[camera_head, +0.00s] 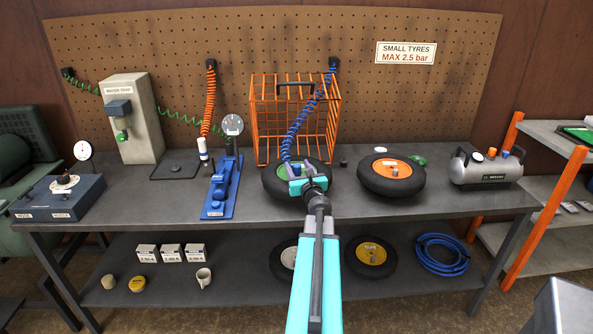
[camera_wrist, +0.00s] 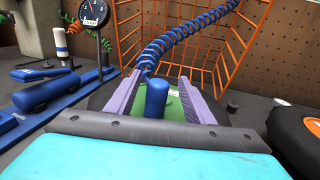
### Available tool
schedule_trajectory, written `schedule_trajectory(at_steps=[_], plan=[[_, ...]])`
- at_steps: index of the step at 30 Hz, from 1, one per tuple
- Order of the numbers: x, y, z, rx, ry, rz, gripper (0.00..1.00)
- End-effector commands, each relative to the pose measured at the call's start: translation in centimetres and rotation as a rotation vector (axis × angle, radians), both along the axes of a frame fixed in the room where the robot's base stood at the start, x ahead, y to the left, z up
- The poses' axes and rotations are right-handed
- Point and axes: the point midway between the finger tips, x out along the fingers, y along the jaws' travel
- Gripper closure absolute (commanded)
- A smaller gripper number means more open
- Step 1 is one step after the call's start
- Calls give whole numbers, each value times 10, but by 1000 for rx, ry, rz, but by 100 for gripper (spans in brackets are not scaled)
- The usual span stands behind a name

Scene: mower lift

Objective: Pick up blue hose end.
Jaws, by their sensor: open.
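The blue coiled hose (camera_head: 304,112) hangs from the pegboard in front of the orange cage and runs down to the tyre on the bench. Its blue end (camera_wrist: 157,98) stands upright between my jaws in the wrist view, with the coil rising behind it. My gripper (camera_head: 309,185) is over the tyre with the green hub (camera_head: 272,186). In the wrist view my gripper (camera_wrist: 158,100) is open, with a finger on each side of the hose end and gaps between. In the head view my gripper largely hides the hose end.
The orange wire cage (camera_head: 262,120) stands just behind. A blue pump with a gauge (camera_head: 222,188) is close on the left, and a tyre with an orange hub (camera_head: 391,174) is on the right. A grey compressor (camera_head: 486,170) stands at the bench's right end.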

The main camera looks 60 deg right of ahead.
Motion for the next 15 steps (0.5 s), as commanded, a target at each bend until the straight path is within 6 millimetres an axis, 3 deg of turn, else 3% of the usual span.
schedule_trajectory(at_steps=[15], plan=[[-8, -14, 0, 0, 0, -15, 52]])
